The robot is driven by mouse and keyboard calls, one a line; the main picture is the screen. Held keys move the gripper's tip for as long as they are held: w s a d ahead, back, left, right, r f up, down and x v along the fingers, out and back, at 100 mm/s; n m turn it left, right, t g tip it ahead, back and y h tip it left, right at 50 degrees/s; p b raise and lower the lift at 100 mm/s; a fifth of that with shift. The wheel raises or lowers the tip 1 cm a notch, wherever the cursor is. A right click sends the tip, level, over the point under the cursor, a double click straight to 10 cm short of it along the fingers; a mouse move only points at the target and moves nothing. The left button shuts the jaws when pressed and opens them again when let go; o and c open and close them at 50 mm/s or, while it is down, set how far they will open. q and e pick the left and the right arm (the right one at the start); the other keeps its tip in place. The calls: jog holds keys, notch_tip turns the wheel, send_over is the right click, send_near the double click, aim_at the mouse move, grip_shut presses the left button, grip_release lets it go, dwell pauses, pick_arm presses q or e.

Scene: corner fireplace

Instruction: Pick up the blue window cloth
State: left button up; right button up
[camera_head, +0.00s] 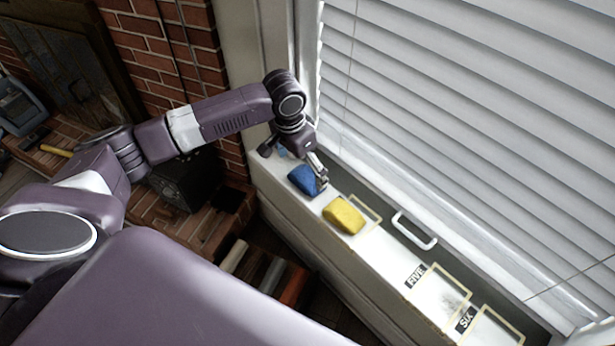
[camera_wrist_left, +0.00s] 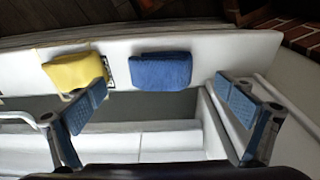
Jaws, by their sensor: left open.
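The blue window cloth (camera_head: 304,180) lies folded on the white window sill, at the far end of the row. My left gripper (camera_head: 322,176) is at its right edge in the head view and hides a little of it. In the left wrist view the blue cloth (camera_wrist_left: 160,71) lies ahead of the two fingers, between their lines. The left gripper (camera_wrist_left: 162,103) is open with nothing between its blue-padded fingertips. I cannot tell from these views whether it touches the cloth. My right gripper is not in view.
A yellow cloth (camera_head: 344,215) lies close beside the blue one. The white sill (camera_head: 388,268) carries framed labels FIVE and SIX. A white handle (camera_head: 414,231) and the closed blinds (camera_head: 470,130) stand behind. A brick fireplace wall (camera_head: 160,60) is at the left.

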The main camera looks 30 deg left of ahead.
aim_at(306, 176)
pick_arm(q)
jog(key=f, duration=0.1)
jog(key=w+f, duration=0.1)
jog(key=shift+d+f, duration=0.25)
jog(key=shift+f, duration=0.05)
jog(key=shift+w+f, duration=0.25)
jog(key=shift+f, duration=0.8)
jog(key=c, duration=1.1)
jog(key=shift+c, duration=0.2)
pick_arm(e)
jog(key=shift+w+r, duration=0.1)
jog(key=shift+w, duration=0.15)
pick_arm(q)
jog(key=shift+r, duration=0.15)
notch_tip(306, 176, up, 20)
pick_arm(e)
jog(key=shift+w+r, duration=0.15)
